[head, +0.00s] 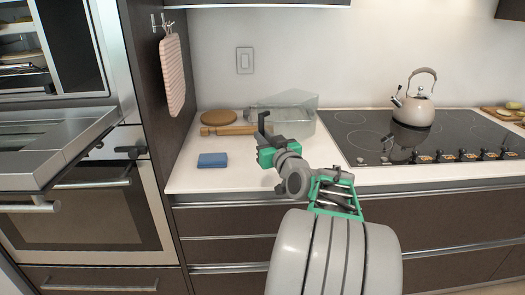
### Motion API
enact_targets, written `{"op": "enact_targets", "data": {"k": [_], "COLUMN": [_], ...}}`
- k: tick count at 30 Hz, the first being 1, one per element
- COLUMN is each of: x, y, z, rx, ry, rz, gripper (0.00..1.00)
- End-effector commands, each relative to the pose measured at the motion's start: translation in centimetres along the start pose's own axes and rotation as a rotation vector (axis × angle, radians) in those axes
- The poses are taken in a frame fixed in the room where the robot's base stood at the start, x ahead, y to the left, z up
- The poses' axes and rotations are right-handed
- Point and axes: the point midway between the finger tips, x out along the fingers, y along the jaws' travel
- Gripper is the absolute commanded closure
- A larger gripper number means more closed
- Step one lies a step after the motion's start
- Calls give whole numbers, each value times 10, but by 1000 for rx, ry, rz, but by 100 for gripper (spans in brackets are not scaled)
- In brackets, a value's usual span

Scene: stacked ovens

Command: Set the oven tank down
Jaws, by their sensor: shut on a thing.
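The oven tank (300,112) looks like a clear, see-through box over the back of the white counter, left of the cooktop. My gripper (262,122) is at the tank's front left side and is shut on it. The fingers and the wrist hide part of the tank's front. I cannot tell whether its bottom touches the counter or is slightly above it.
The counter (222,180) has clear room in front. A rolling pin (228,130), a round brown board (218,117) and a blue sponge (212,160) lie left of the tank. A kettle (412,105) stands on the cooktop (450,128). An upper oven door (50,145) is open at left.

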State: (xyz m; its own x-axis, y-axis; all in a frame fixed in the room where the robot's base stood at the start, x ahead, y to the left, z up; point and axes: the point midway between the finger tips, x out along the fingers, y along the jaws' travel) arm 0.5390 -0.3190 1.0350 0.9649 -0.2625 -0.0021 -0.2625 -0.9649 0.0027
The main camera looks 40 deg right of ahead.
Motion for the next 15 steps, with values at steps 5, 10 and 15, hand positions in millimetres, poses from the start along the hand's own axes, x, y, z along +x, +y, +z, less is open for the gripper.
{"op": "enact_targets", "data": {"k": [5, 10, 15], "x": [20, 27, 26], "y": [8, 10, 9], "z": [24, 47, 63], "rx": [-3, 0, -2], "ry": [4, 1, 5], "rz": [-2, -4, -3], "gripper": [100, 100, 100]}}
